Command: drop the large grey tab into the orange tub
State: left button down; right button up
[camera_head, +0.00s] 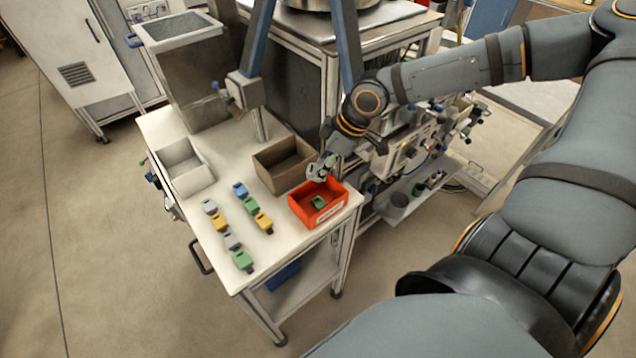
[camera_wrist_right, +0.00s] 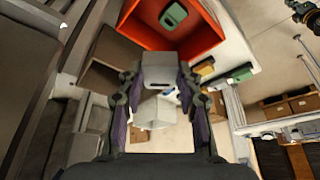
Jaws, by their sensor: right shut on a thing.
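The orange tub (camera_head: 332,212) stands on the white table near its right edge, with a green tab (camera_head: 318,202) inside. My right gripper (camera_head: 322,168) is at the tub's back edge in the head view, higher than its rim. In the right wrist view my right gripper (camera_wrist_right: 159,85) is shut on a large grey tab (camera_wrist_right: 159,66), which sits between both fingers. The tub (camera_wrist_right: 208,36) and the green tab in it (camera_wrist_right: 173,16) appear just beyond the held tab. My left gripper is not in view.
On the table (camera_head: 295,250) lie several loose blue, grey, yellow and green tabs, left of the tub. A brown bin (camera_head: 270,171) stands directly behind the tub, and a white bin (camera_head: 187,182) is at the left. A grey post rises behind the brown bin.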

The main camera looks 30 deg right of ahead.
jog(key=o, duration=0.9)
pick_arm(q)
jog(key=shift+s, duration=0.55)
pick_arm(e)
jog(key=shift+r, duration=0.1)
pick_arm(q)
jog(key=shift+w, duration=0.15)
pick_arm(e)
notch_tip(320, 180, up, 10)
jog(key=shift+f, duration=0.1)
